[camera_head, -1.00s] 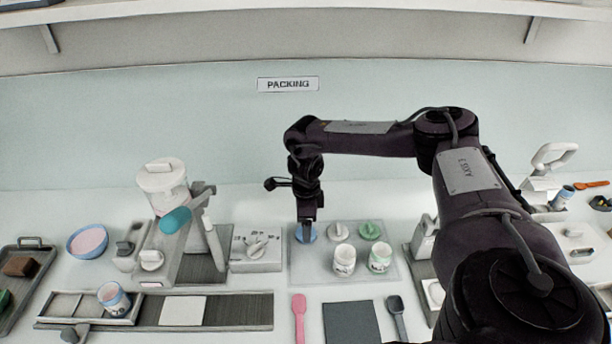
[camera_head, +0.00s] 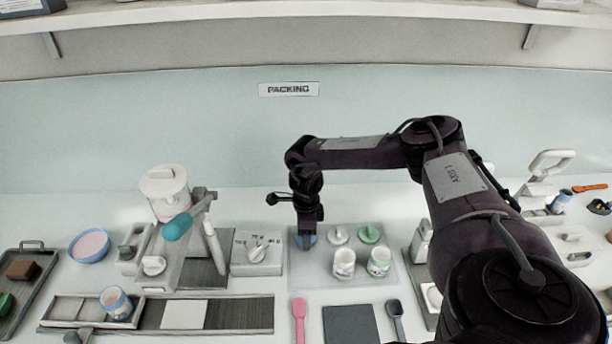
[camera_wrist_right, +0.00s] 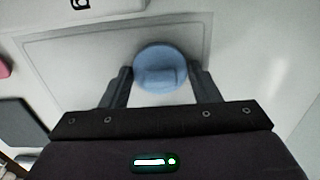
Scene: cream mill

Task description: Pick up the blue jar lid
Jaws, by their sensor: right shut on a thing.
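The blue jar lid (camera_wrist_right: 155,62), a round disc with a raised grip, shows between the two fingers of my right gripper (camera_wrist_right: 161,82) in the right wrist view. My right gripper is shut on it. In the head view my right gripper (camera_head: 306,243) points down at the left part of a pale mat (camera_head: 330,277), and it hides most of the lid (camera_head: 313,239). Whether the lid still touches the mat cannot be told. My left gripper is not in view.
A white lid (camera_head: 338,236) and a green lid (camera_head: 369,234) lie right of the gripper. Two white jars (camera_head: 344,262) stand in front of them. A white dial box (camera_head: 257,256) is close on the left. A pink spatula (camera_head: 299,318) lies in front.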

